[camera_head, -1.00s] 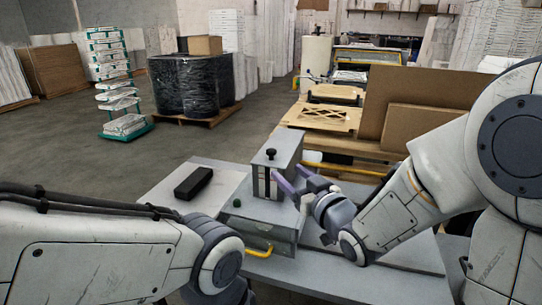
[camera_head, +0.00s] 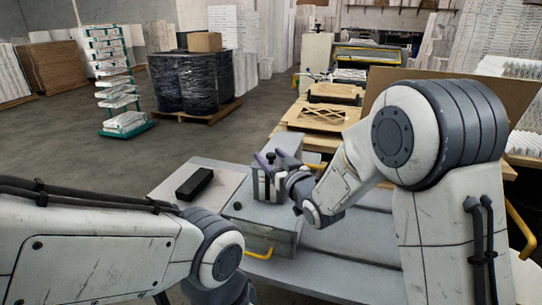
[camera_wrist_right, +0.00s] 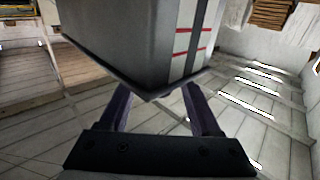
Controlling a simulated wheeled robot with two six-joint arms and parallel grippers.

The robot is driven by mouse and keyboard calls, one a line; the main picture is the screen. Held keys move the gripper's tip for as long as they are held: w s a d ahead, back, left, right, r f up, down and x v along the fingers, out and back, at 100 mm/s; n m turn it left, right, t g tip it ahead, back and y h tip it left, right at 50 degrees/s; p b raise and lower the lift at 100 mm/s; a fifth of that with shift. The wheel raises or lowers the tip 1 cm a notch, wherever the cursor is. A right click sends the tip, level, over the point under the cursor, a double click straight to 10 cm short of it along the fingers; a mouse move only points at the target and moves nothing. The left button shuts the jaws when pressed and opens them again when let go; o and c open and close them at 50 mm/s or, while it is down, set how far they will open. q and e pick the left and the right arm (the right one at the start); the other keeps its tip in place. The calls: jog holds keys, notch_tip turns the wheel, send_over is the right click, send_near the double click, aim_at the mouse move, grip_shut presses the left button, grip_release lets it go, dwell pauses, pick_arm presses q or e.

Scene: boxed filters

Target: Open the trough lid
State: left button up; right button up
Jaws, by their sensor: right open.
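The trough is a grey box (camera_head: 288,143) with a flat lid, standing on a work surface in the middle of the head view. In the right wrist view the grey box (camera_wrist_right: 140,45), with a dark lower rim and a striped face with red lines, hides the fingertips between the open fingers. My left gripper is out of view; only my left arm shows.
A lower grey box (camera_head: 262,236) with a yellow handle (camera_head: 258,254) stands in front. A black block (camera_head: 194,184) lies on the pale surface to the left. Cardboard sheets (camera_head: 390,85) stand behind my right arm.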

grip_shut()
dwell(1.4)
